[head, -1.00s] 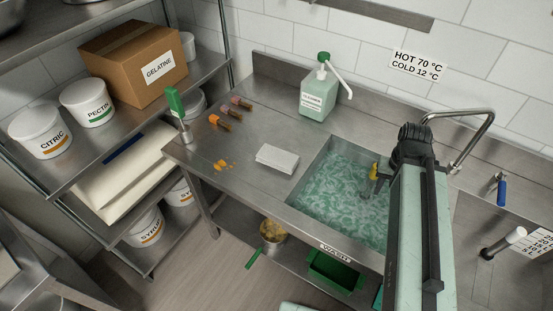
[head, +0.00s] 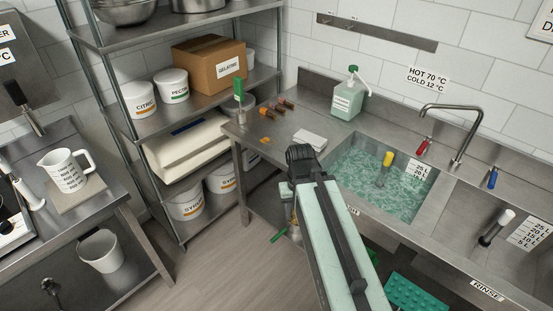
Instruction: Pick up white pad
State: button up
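The white pad (head: 310,139) is a flat white block lying on the steel counter, left of the wash sink. My arm reaches up from the bottom of the head view, and its dark wrist joint shows in front of the counter's front edge, just below and left of the pad in the picture. My gripper (head: 290,205) is mostly hidden by the arm; only small parts show below the wrist. Its fingers cannot be made out. The pad lies apart from the visible arm, with nothing on it.
The wash sink (head: 345,178) holds foamy green water and a yellow-topped tool (head: 387,160). A green-capped soap jug (head: 348,98) stands behind the pad. Orange-brown pieces (head: 283,103) and a green-handled tool (head: 239,92) are at left. Open floor (head: 225,270) lies lower left.

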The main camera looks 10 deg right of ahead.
aim_at(318, 143)
jog(key=k, duration=0.35)
jog(key=u, duration=0.5)
jog(key=i, duration=2.1)
jog(key=u, duration=1.15)
